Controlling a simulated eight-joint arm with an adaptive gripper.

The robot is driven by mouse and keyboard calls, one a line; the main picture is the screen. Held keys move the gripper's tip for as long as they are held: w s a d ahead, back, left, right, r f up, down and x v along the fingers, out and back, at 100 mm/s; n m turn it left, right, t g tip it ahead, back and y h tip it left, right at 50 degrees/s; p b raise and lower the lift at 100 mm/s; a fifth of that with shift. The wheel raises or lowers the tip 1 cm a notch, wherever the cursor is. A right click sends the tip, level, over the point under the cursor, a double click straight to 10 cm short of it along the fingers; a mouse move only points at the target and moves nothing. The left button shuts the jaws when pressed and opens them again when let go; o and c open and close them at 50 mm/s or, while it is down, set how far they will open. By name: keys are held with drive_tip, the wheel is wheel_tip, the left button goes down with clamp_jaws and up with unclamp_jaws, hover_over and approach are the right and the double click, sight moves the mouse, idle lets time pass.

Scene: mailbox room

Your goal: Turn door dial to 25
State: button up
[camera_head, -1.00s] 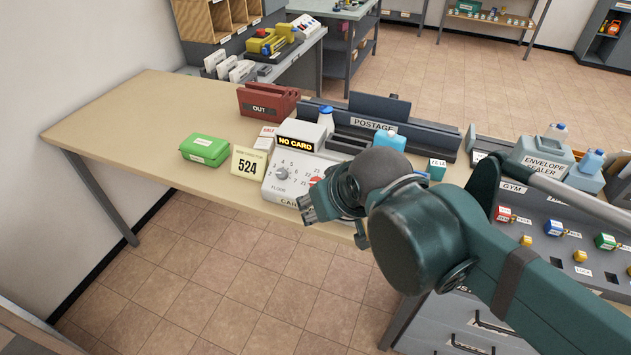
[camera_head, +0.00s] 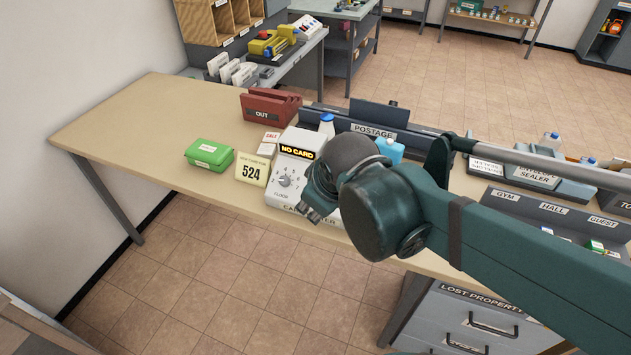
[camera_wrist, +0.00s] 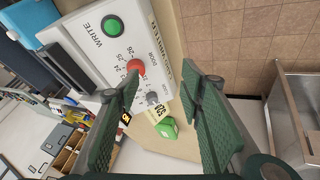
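The card machine (camera_head: 297,152) stands on the tan table and its display reads NO CARD. In the wrist view its white panel (camera_wrist: 100,45) carries a red door dial (camera_wrist: 136,66), with numbers from about 21 to 26 around it. The dial's exact pointer position is too small to read. A grey floor dial (camera_wrist: 152,98) sits beside it, and a green WRITE button (camera_wrist: 113,26) is farther up. My gripper (camera_wrist: 160,78) is open and empty, its fingers apart above the panel. The red dial shows near the left fingertip. In the head view my gripper (camera_head: 308,207) hides the red dial.
A red OUT tray (camera_head: 270,106) and the POSTAGE rack (camera_head: 412,140) are behind. A blue-capped bottle (camera_head: 326,125) stands close behind the machine. The table's left part is clear.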

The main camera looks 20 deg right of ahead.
drive_tip(key=w+r+n+g+h+p, duration=0.1)
drive_tip(key=w+n+p, duration=0.5)
drive_tip(key=n+p, duration=0.7)
drive_tip(key=n+g+h, duration=0.1)
drive_tip(key=n, duration=0.2)
drive_tip(key=shift+w+d+r+g+h, duration=0.2)
drive_tip(key=shift+d+g+h, duration=0.1)
drive_tip(key=shift+d, duration=0.05)
drive_tip(key=shift+f, duration=0.15)
drive_tip(key=shift+b+x, duration=0.5)
drive_tip(key=shift+x, duration=3.25)
drive_tip(key=c, duration=0.9)
